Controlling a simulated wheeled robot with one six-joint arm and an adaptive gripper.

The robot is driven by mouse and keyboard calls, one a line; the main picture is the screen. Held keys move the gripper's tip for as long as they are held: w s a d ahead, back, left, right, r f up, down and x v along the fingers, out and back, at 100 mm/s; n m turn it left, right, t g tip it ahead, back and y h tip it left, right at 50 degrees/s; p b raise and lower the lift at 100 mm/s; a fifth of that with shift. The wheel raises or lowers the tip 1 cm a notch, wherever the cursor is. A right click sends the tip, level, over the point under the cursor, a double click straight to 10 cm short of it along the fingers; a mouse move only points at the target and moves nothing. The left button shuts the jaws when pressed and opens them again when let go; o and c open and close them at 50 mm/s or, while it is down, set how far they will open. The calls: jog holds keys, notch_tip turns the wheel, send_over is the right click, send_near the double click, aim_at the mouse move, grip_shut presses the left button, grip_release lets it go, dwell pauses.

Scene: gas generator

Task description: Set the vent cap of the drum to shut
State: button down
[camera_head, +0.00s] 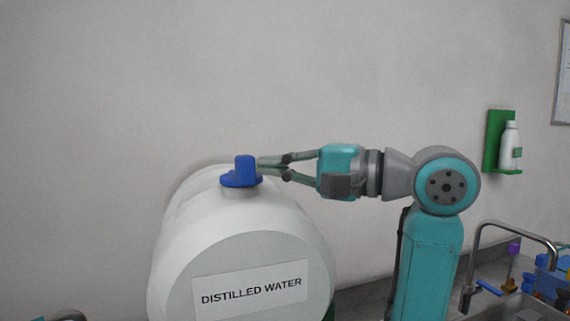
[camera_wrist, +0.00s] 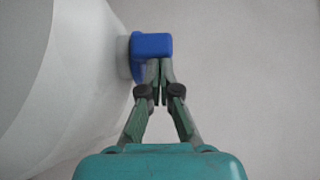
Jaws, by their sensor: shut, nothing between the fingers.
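The drum (camera_head: 185,250) is a large white barrel lying on its side, labelled DISTILLED WATER. Its blue vent cap (camera_head: 241,173) sits on top, a round base with an upright tab. My gripper (camera_head: 261,165) is shut and empty, level with the cap, with its fingertips at the right side of the tab. In the wrist view the vent cap (camera_wrist: 152,46) stands at the end of the shut fingertips (camera_wrist: 160,64), which overlap its edge. I cannot tell whether they touch it. The drum (camera_wrist: 60,70) fills the left of that view.
A sink with a tap (camera_head: 490,240) and several coloured items are at the lower right. A white bottle (camera_head: 510,146) stands in a green wall holder (camera_head: 494,141). The plain wall (camera_head: 250,70) is behind the drum. The space above the drum is clear.

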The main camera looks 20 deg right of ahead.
jog(key=shift+s+a, duration=0.25)
jog(key=shift+a, duration=0.25)
jog(key=shift+s+a, duration=0.1)
jog(key=shift+a, duration=0.15)
